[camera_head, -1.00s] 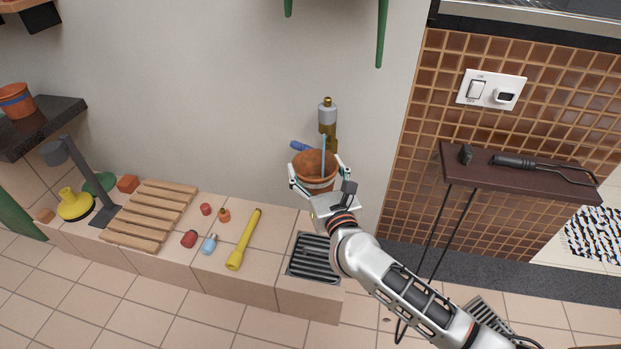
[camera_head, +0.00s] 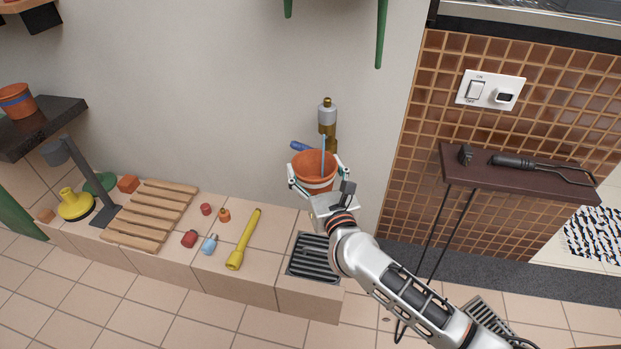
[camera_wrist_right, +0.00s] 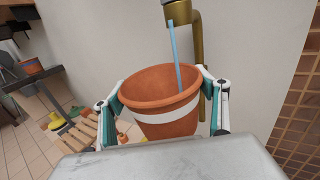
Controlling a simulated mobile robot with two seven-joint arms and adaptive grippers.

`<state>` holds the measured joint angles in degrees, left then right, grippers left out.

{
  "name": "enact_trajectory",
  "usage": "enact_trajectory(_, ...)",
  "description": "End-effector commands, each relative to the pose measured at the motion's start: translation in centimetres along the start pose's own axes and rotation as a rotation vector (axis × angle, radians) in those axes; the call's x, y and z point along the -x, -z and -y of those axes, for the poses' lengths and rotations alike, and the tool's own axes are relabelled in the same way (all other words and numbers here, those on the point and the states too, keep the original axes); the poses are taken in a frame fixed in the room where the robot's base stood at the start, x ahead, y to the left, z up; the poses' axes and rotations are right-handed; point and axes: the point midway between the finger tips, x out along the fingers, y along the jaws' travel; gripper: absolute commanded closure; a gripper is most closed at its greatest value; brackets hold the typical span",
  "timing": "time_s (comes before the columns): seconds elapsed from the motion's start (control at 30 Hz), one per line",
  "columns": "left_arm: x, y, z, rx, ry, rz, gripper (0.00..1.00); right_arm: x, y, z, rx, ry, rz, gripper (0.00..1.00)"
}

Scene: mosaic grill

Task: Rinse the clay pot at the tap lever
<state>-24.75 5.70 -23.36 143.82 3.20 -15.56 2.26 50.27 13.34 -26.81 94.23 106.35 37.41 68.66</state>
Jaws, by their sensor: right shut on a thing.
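The clay pot (camera_head: 313,166) is orange terracotta with a white band. My right gripper (camera_head: 318,178) is shut around it, one finger on each side, and holds it upright under the tap. In the right wrist view the pot (camera_wrist_right: 168,122) sits between the two fingers (camera_wrist_right: 163,105). The brass tap (camera_head: 328,118) is on the wall, with a blue lever (camera_head: 301,147) to its left. A thin blue water stream (camera_wrist_right: 177,60) runs from the spout down into the pot. The pot's bottom is hidden by my gripper. My left gripper is out of view.
A drain grate (camera_head: 313,257) lies below on the tiled ledge. To its left are a yellow flashlight-shaped tool (camera_head: 244,239), several small items and a wooden slatted rack (camera_head: 150,215). A dark shelf (camera_head: 520,180) with a black-handled tool (camera_head: 540,166) stands at the right.

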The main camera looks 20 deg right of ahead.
Motion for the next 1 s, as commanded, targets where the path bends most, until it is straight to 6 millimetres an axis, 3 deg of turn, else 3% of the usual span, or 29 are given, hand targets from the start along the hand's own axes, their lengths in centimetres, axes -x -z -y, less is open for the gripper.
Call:
enact_trajectory(0.37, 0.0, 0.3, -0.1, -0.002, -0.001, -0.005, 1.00, 0.6, -0.1, -0.2, -0.001, -0.001, 0.001, 0.52)
enact_trajectory(1.0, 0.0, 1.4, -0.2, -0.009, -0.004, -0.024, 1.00, 4.6, -0.2, -2.4, 0.000, 0.000, 0.001, 0.52)
